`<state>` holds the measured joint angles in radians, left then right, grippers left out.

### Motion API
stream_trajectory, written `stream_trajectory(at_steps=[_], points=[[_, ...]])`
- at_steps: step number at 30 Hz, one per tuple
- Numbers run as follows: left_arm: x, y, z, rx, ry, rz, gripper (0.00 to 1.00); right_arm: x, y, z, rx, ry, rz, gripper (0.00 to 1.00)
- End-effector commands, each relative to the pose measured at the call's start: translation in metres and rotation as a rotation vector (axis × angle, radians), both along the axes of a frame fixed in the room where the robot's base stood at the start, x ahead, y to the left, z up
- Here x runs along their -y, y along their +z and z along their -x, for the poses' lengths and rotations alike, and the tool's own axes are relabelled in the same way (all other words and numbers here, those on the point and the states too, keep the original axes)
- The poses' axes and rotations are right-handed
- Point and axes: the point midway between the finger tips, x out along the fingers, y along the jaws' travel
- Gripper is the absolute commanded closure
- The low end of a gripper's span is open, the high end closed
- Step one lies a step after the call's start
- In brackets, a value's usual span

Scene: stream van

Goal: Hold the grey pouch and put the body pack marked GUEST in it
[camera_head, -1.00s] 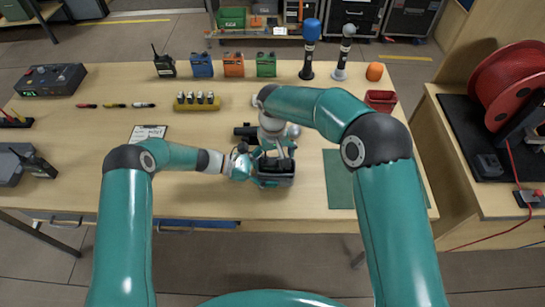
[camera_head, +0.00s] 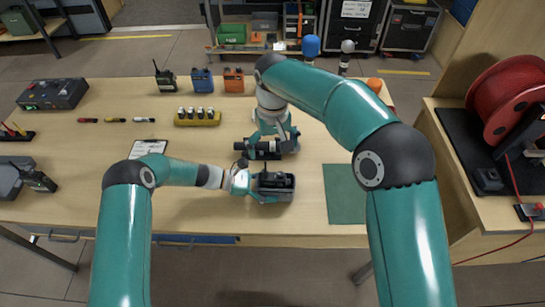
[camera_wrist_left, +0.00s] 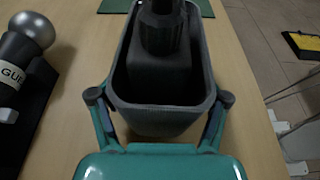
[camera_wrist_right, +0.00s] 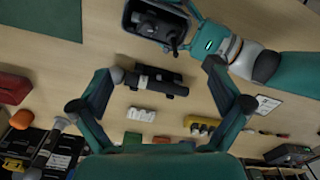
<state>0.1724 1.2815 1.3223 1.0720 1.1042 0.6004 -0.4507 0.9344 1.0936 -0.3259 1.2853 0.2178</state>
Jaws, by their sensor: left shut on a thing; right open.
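My left gripper (camera_head: 247,184) is shut on the grey pouch (camera_head: 272,195), one finger on each side in the left wrist view (camera_wrist_left: 160,125). The pouch stands upright near the table's front edge, mouth up. A dark body pack (camera_wrist_left: 158,55) with a thick black antenna is inside it; it also shows in the pouch in the right wrist view (camera_wrist_right: 160,25). No label can be read on this pack. My right gripper (camera_head: 272,143) is open and empty, behind the pouch and above a dark microphone (camera_wrist_right: 155,80) lying on the table. The microphone's band reads "GUE" in the left wrist view (camera_wrist_left: 12,75).
A green mat (camera_head: 345,193) lies right of the pouch. My right arm hides part of the back right.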

Motion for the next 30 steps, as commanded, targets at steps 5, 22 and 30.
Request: stream_trajectory(at_steps=[5,22,30], points=[[0.0003,-0.0007,0.0007,-0.002,-0.002,-0.001,0.47,0.0001,0.0077,0.0003,0.0,0.001,0.0,0.0],[0.0,-0.0003,0.0004,0.0,-0.001,0.0,0.0,0.0001,0.0071,0.0003,-0.001,0.0,0.0,0.0],[-0.0012,0.0003,0.0,0.0,0.0,0.0,0.0,0.0,0.007,0.0002,-0.001,0.0,0.0,0.0]])
